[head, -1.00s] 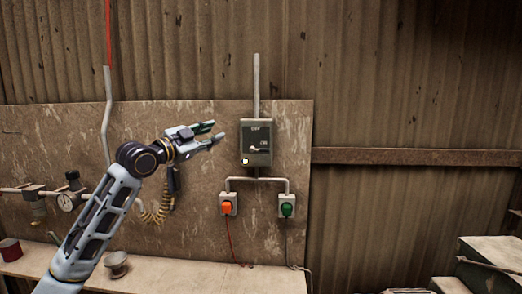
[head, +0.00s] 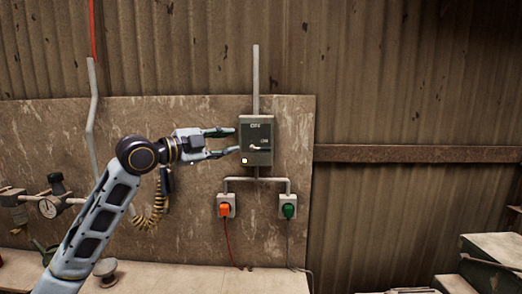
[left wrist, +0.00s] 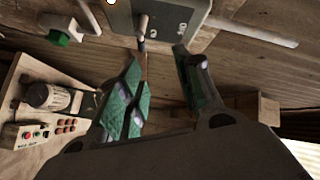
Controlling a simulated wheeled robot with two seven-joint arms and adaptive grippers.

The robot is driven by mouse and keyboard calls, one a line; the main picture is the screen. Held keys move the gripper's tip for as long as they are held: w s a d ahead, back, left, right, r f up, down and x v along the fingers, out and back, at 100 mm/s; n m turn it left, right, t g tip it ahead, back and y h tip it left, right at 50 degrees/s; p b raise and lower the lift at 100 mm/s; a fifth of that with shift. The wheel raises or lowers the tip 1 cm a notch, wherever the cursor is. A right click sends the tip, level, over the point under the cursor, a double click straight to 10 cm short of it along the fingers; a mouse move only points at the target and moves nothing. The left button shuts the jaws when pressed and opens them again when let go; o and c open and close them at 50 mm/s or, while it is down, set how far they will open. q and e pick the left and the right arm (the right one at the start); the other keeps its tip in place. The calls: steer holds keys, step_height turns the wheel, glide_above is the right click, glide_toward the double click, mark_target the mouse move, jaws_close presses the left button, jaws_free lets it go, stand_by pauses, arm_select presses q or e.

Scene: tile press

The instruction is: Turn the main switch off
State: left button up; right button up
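My left gripper (head: 236,141) is open and empty at the box's left edge, fingers pointing right. In the left wrist view the box (left wrist: 180,14) is at the top, and the lever (left wrist: 142,24) sticks out towards the open fingers (left wrist: 158,54), close to the left one. I cannot tell if they touch. My right gripper is out of view.
A gauge (head: 48,208) and pipes are at left above a bench (head: 190,277). A coiled hose hangs behind my left arm.

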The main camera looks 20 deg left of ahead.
arm_select(q)
steer(key=m, duration=0.1)
steer(key=f+m+g, duration=0.1)
steer(key=f+m, duration=0.1)
steer(key=m, duration=0.1)
steer(key=shift+s+d, duration=0.2)
steer(key=shift+s, duration=0.05)
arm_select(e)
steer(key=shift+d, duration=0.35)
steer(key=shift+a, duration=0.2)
arm_select(q)
steer(key=shift+w, duration=0.2)
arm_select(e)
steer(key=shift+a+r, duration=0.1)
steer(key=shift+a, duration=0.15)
arm_select(q)
steer(key=p, duration=0.4)
glide_toward(264, 149)
steer(key=x, duration=0.6)
steer(key=shift+w+r, duration=0.1)
steer(key=shift+r, duration=0.05)
steer(key=shift+p+x, duration=0.45)
steer(key=shift+x, duration=0.95)
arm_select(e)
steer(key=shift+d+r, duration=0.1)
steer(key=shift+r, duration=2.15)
